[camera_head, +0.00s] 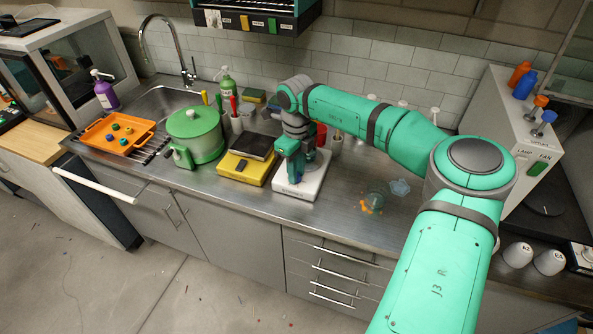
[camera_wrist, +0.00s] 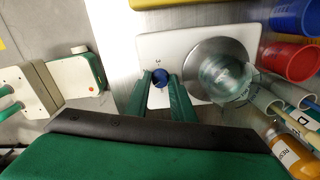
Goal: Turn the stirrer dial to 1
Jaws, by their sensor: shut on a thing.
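The stirrer is a white slab with a round grey plate (camera_wrist: 200,52) and a clear glass beaker (camera_wrist: 226,74) on it. Its blue dial (camera_wrist: 160,76) is on the white face near the left end in the wrist view. My gripper (camera_wrist: 160,86) has a green finger on each side of the dial and is shut on it. A small mark shows above the dial, too small to read. In the head view the stirrer's white base (camera_head: 301,188) stands on the counter, and my gripper (camera_head: 291,173) is over its front, hiding the dial.
A yellow scale (camera_head: 247,168) with a black top and a green pot (camera_head: 196,137) stand left of the stirrer.

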